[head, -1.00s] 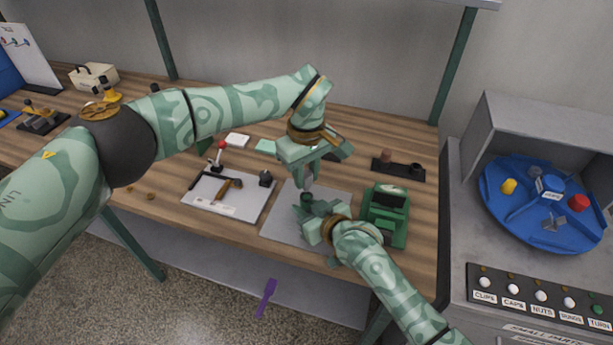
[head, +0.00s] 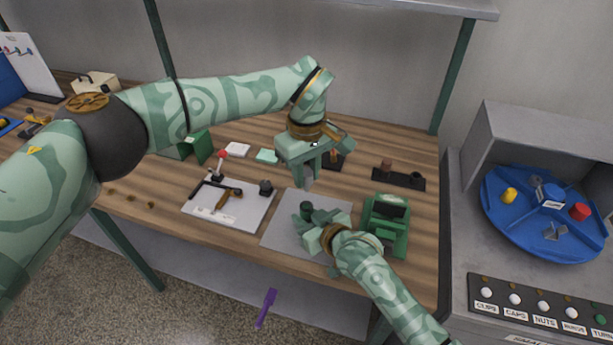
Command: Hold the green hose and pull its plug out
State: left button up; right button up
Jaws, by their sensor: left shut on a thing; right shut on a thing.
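A short dark green piece (head: 306,209), which I take to be the green hose, stands upright over the grey mat (head: 283,231). My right gripper (head: 309,222) comes in from the lower right and is shut on it. My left gripper (head: 308,177) is above it, pointing down, with its fingers closed together. A small greyish piece, which I take to be the plug, is at its fingertips, mostly hidden by the fingers. A gap shows between the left fingertips and the top of the green piece.
A green machine (head: 385,222) stands just right of my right gripper. A white board (head: 240,215) with tools lies to the left. A dark block with posts (head: 398,178) is behind. A blue turntable (head: 535,230) is at the right. A purple piece (head: 266,307) shows below the table edge.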

pick_arm(q)
jog(key=shift+r, duration=0.5)
pick_arm(e)
jog(key=o, duration=1.1)
jog(key=shift+c, duration=0.2)
